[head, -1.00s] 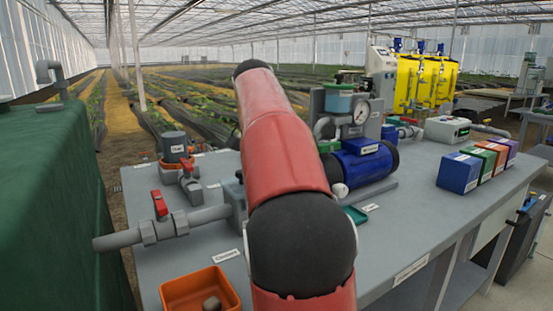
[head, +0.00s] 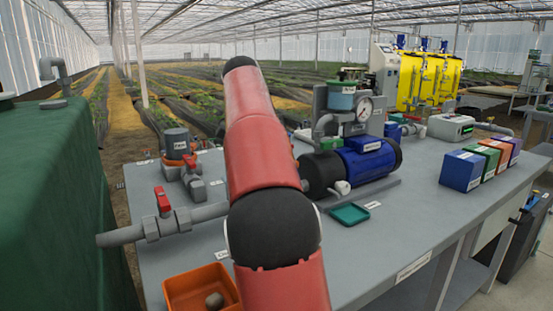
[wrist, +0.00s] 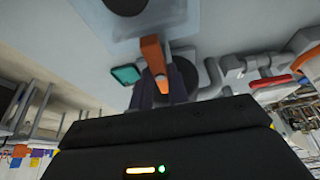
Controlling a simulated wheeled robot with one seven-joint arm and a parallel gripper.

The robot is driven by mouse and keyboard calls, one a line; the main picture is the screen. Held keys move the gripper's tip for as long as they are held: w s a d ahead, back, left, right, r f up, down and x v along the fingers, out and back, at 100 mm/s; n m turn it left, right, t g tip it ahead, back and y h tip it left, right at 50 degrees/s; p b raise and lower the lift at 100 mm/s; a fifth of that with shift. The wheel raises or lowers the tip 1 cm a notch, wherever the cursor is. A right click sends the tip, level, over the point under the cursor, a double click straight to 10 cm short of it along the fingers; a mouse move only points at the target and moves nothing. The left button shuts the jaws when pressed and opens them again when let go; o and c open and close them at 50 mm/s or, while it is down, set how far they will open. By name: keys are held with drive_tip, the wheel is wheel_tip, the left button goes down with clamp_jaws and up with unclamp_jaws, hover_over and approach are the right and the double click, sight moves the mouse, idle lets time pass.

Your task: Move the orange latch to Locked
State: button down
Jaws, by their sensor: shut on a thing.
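The orange latch (wrist: 152,52) shows in the wrist view as a short orange bar. It runs from a pale translucent plate at the top down between my fingers. My gripper (wrist: 158,88) is shut on the lower end of the latch. In the head view my red and black arm hides the gripper, and I cannot make out the latch there. The latch's position marks are not readable.
A blue pump (head: 370,158) stands right of my arm with a green tray (head: 349,214) before it. A grey pipe with a red valve handle (head: 163,201) and an orange bin (head: 197,287) lie left. Several coloured boxes (head: 461,171) stand right.

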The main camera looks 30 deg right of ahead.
drive_tip(key=shift+r, duration=0.1)
drive_tip(key=c, duration=1.4)
unclamp_jaws()
drive_tip(key=shift+o, duration=0.2)
drive_tip(key=shift+a+r, duration=0.15)
drive_tip(key=shift+r, duration=0.25)
drive_tip(key=v, duration=0.4)
drive_tip(key=shift+w, duration=0.1)
drive_tip(key=a, duration=1.2)
drive_tip(key=shift+w, duration=0.4)
